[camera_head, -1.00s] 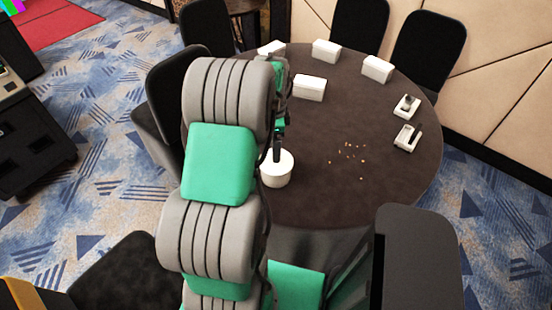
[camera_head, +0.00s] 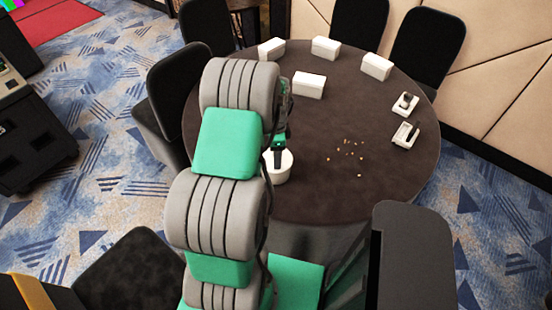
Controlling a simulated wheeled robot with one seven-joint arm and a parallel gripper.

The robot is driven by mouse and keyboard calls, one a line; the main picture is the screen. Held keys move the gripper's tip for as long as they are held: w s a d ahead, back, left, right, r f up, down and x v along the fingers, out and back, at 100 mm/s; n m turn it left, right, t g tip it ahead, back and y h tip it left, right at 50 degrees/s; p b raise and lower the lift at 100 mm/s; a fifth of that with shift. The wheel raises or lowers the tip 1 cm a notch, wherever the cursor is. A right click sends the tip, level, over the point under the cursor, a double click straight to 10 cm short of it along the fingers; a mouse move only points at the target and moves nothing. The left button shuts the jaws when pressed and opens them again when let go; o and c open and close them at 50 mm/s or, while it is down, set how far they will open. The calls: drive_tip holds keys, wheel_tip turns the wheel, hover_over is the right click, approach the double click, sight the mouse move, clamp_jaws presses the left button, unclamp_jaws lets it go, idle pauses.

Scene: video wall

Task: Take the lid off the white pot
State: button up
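The white pot (camera_head: 279,173) stands near the front left edge of the dark round table (camera_head: 330,195). Its top looks white; I cannot tell the lid apart from the body at this size. My gripper (camera_head: 278,157) points down at the top of the pot, partly in front of it. My arm covers the area to the left of the pot. The fingers are too small and dark to show whether they are open or shut, or whether they touch the lid.
Several white boxes (camera_head: 309,85) stand at the table's far side. Two small white trays with dark items (camera_head: 405,135) lie at the right. Small orange bits (camera_head: 348,150) are scattered mid-table. Black chairs (camera_head: 428,45) surround the table. The table's front right is clear.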

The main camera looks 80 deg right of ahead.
drive_tip(key=shift+a+f, duration=0.2)
clamp_jaws()
idle(0.3)
